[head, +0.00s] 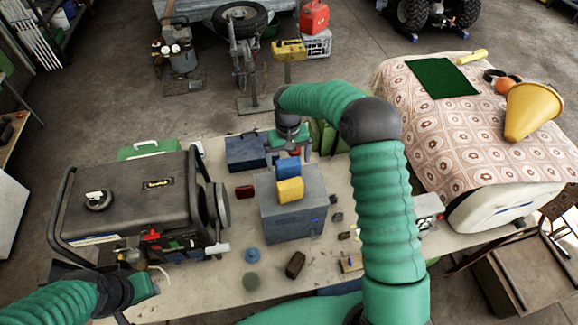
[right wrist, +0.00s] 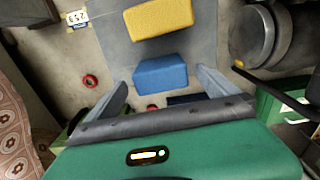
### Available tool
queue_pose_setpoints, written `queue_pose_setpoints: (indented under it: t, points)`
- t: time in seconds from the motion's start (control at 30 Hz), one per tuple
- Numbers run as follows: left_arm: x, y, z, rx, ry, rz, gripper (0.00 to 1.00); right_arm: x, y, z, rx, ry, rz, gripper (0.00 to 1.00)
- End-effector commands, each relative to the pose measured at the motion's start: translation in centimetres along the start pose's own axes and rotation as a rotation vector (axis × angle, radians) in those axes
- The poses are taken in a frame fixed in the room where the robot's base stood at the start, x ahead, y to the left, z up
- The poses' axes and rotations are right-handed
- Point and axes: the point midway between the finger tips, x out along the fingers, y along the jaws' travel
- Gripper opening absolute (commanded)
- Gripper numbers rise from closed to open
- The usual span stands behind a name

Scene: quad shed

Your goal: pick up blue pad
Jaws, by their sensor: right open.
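The blue pad (head: 288,167) is a small blue block on top of a grey box (head: 290,219), beside a yellow block (head: 290,190). My right gripper (head: 290,152) is at the far side of the pad, above the box's back edge. In the right wrist view, the blue pad (right wrist: 160,74) lies ahead between the two spread fingers of the right gripper (right wrist: 165,90), which is open and empty. The yellow block (right wrist: 158,18) is just beyond it. I cannot tell whether the fingers touch the pad. My left gripper (head: 140,289) is at the lower left, its fingers unclear.
A black generator (head: 135,200) stands left of the grey box. A dark blue toolbox (head: 245,152) is behind it. Several small parts, including a blue knob (head: 252,254) and a brown block (head: 295,265), lie on the workbench (head: 205,295). A cloth-covered surface (head: 425,125) is at the right.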

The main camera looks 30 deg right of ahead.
Motion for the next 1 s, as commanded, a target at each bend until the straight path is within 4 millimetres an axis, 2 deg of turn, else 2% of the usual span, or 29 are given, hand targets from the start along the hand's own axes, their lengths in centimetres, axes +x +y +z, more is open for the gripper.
queue_pose_setpoints:
  t: [0.07,0.13,0.7,1.0]
  points:
    - [0.1,-0.01,0.04,0.0,-0.001,0.0,0.36,0.05,0.03,-0.02,0.0,0.0,0.0,0.98]
    - [0.1,-0.02,0.04,-0.001,-0.001,0.0,0.36,0.05,0.14,-0.03,0.0,0.0,-0.001,0.9]
    - [0.1,0.0,0.04,0.0,0.0,0.0,0.36,0.11,0.33,-0.04,0.001,-0.001,-0.001,0.16]
    - [0.63,-0.01,0.16,0.0,0.0,0.0,0.36,-0.47,0.3,-0.12,0.001,0.001,-0.001,0.15]
